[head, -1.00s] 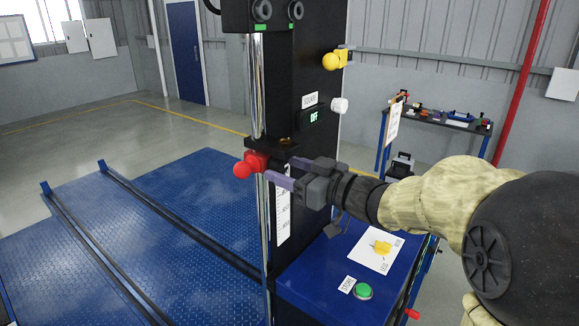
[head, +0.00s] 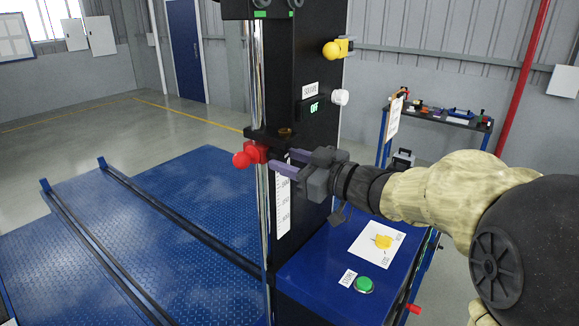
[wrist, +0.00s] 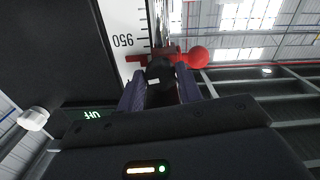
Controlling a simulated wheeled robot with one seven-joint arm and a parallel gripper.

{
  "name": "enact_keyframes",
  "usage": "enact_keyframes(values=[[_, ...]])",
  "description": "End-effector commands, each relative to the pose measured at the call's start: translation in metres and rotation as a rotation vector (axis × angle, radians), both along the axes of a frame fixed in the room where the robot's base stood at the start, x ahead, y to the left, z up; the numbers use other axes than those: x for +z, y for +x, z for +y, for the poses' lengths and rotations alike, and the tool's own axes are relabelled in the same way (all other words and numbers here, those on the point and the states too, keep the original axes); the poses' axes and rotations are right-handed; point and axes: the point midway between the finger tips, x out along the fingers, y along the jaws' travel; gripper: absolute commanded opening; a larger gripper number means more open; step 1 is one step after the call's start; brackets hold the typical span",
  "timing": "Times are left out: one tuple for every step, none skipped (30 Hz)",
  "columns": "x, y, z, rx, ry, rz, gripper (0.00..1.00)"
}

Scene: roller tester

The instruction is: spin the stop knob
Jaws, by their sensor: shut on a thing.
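The red stop (head: 257,151) sits on the bright rod of the black column, and a red ball (head: 241,160) sticks out from it to the left. In the wrist view a dark round knob (wrist: 160,71) with a small pale mark lies between my two purple fingers, in front of the red stop (wrist: 135,84). My gripper (head: 273,162) reaches in from the right and is shut on this knob; it also shows in the wrist view (wrist: 160,92). In the head view the fingers hide the knob.
The black column (head: 318,165) carries a white scale, a display reading OFF, a white knob (head: 340,97) and a yellow knob (head: 331,49). Below is a blue cabinet with a green button (head: 363,285). Blue floor plates lie to the left.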

Motion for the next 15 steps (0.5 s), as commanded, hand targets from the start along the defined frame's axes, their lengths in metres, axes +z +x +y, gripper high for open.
enact_keyframes(values=[[-0.0032,0.0004,-0.0005,-0.002,-0.018,-0.027,0.12],[-0.0032,0.0004,-0.0007,-0.002,-0.031,-0.044,0.12],[-0.0034,0.0003,-0.0006,-0.002,-0.049,-0.066,0.12],[-0.0035,0.0002,-0.0007,-0.002,-0.062,-0.083,0.12],[-0.0035,0.0002,-0.0007,-0.002,-0.076,-0.102,0.12],[-0.0032,0.0004,-0.0007,-0.001,-0.093,-0.124,0.12],[-0.0032,0.0005,-0.0007,-0.001,-0.107,-0.142,0.12],[-0.0033,0.0005,-0.0008,-0.001,-0.119,-0.157,0.13],[-0.0034,0.0007,-0.0009,-0.001,-0.137,-0.179,0.13],[-0.0031,0.0008,-0.0009,-0.001,-0.149,-0.195,0.13],[-0.0029,0.0009,-0.0009,-0.001,-0.161,-0.21,0.13],[-0.0027,0.0009,-0.0009,-0.002,-0.177,-0.229,0.13],[-0.0025,0.0008,-0.001,-0.002,-0.187,-0.241,0.13],[-0.0023,0.0008,-0.001,-0.002,-0.196,-0.253,0.12],[-0.0018,0.0008,-0.001,-0.001,-0.207,-0.269,0.12]])
